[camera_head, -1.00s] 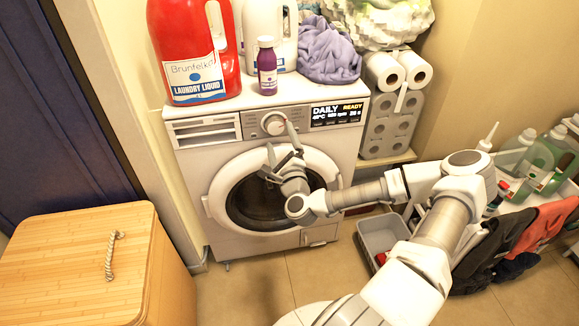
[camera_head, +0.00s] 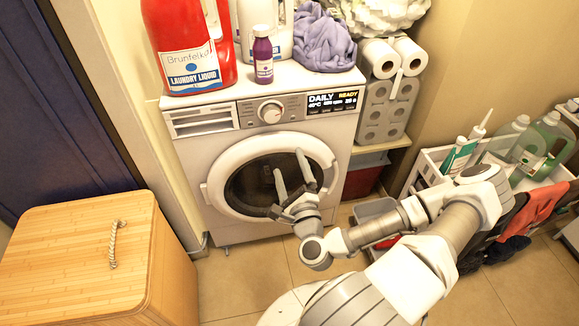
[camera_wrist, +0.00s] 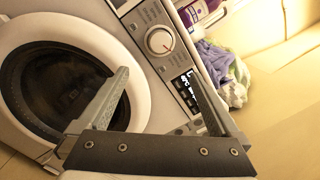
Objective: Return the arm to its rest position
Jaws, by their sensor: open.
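My gripper (camera_head: 292,178) is in front of the round door of the washing machine (camera_head: 215,152) in the head view. Its two fingers are spread apart with nothing between them. In the wrist view the open fingers (camera_wrist: 160,100) frame the washer's front, with the control knob (camera_wrist: 160,41) beyond them and the door (camera_wrist: 60,85) to the left. The door looks closed. My arm is bent and reaches in from the lower right. The washer's display reads DAILY and READY.
A red detergent jug (camera_head: 188,45), a purple bottle (camera_head: 262,55) and a purple cloth (camera_head: 323,42) sit on the washer. A wooden hamper (camera_head: 75,255) stands at left. Paper rolls (camera_head: 385,110), a grey bin (camera_head: 372,210) and a rack of bottles (camera_head: 430,160) are at right. Floor shows between hamper and arm.

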